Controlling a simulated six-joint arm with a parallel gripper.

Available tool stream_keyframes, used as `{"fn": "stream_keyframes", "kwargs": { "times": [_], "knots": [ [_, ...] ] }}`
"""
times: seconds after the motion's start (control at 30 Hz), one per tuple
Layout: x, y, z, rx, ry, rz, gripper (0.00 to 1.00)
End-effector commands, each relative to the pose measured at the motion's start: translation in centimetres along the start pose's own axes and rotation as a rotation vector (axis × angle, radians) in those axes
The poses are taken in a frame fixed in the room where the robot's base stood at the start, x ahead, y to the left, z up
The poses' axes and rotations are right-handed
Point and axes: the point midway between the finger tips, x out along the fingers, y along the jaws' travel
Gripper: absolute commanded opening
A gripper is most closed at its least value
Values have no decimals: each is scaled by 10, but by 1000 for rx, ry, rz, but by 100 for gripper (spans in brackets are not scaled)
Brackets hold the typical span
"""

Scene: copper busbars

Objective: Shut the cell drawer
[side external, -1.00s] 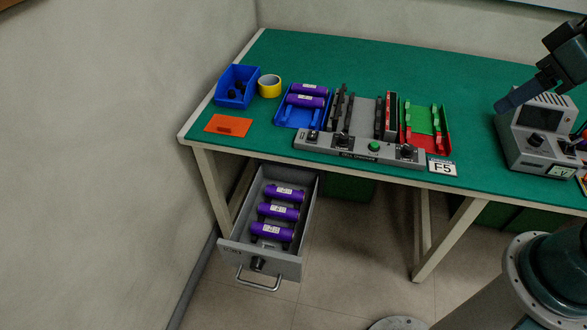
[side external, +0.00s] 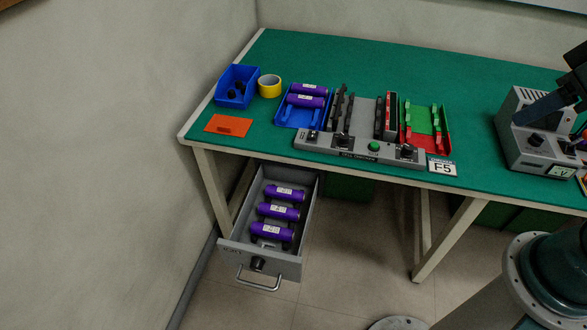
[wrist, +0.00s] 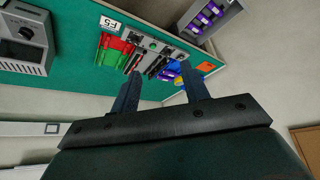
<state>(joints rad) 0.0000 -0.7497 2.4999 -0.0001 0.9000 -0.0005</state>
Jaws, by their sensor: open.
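The grey cell drawer (side external: 311,205) is pulled out below the left end of the green bench. It holds a row of purple cells (side external: 278,212). Its bar handle (side external: 259,284) is on the front panel, below a dark knob or latch (side external: 257,264). In the wrist view the open drawer (wrist: 233,14) is at the top, upside down. My gripper (wrist: 160,84) shows two dark blue fingers spread apart with nothing between them. It is far from the drawer; in the side view a finger (side external: 543,107) shows at the right edge, in front of the meter box.
The bench (side external: 350,60) carries a blue bin (side external: 237,86), yellow tape (side external: 269,86), an orange card (side external: 228,125), a cell tray (side external: 302,108), the cell checker panel (side external: 330,145), a red-green tray (side external: 425,125) and a meter box (side external: 525,145). The floor before the drawer is clear.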

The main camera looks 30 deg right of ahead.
Motion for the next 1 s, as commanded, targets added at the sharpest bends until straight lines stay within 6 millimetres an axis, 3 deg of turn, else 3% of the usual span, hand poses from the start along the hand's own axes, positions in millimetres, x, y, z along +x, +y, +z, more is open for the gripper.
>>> {"fn": "stream_keyframes", "kwargs": {
  "times": [0.03, 0.2, 0.23, 0.57, 1.0],
  "knots": [
    [0, 0, -1, -4, -1, -1, 35],
    [3, -4, -8, -49, -13, -11, 2],
    [4, -5, -10, -65, -16, -14, 0],
    [28, -32, -50, -357, -76, -87, 0],
    [88, -89, -98, -822, -142, -234, 0]
  ]
}}
